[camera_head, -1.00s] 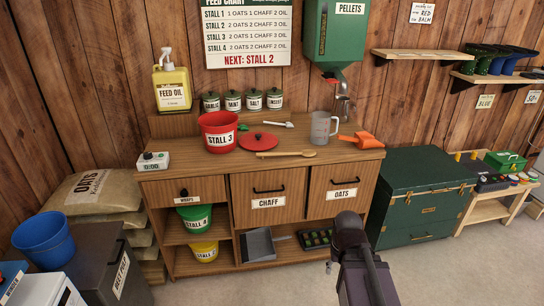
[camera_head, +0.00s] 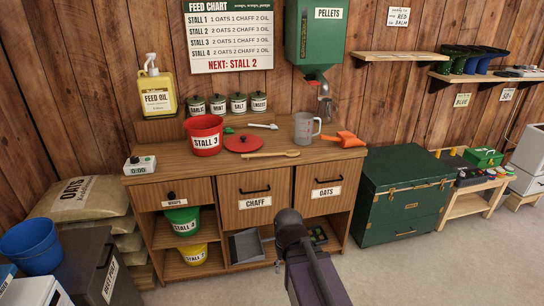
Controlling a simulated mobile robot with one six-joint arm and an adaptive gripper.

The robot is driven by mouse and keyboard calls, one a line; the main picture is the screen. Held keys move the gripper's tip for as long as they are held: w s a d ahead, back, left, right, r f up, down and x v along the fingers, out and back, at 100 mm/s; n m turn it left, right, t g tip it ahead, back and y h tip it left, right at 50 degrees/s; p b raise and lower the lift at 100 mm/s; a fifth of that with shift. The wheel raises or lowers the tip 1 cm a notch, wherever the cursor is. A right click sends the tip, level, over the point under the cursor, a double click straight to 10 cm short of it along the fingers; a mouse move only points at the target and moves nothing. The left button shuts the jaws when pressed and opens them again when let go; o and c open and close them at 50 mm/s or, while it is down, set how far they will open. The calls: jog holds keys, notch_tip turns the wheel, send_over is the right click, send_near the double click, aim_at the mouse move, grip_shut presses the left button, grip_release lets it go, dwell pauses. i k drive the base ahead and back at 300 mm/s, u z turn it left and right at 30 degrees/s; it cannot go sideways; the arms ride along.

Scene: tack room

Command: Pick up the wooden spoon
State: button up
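The wooden spoon (camera_head: 271,154) lies flat on the wooden cabinet top (camera_head: 183,168), near its front edge. Its bowl end points right and its handle points left, just in front of the red lid (camera_head: 243,142). My arm rises from the bottom of the view, in front of the cabinet and below the spoon, well apart from it. The dark rounded end of my arm shows, but no fingertips can be made out, so whether my gripper is open or shut is not visible.
A green chest (camera_head: 402,198) stands right of the cabinet. Open floor (camera_head: 430,270) lies at the lower right.

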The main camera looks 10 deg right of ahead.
aim_at(291, 153)
jog(key=z, duration=0.05)
jog(key=i, duration=1)
jog(key=u, duration=0.05)
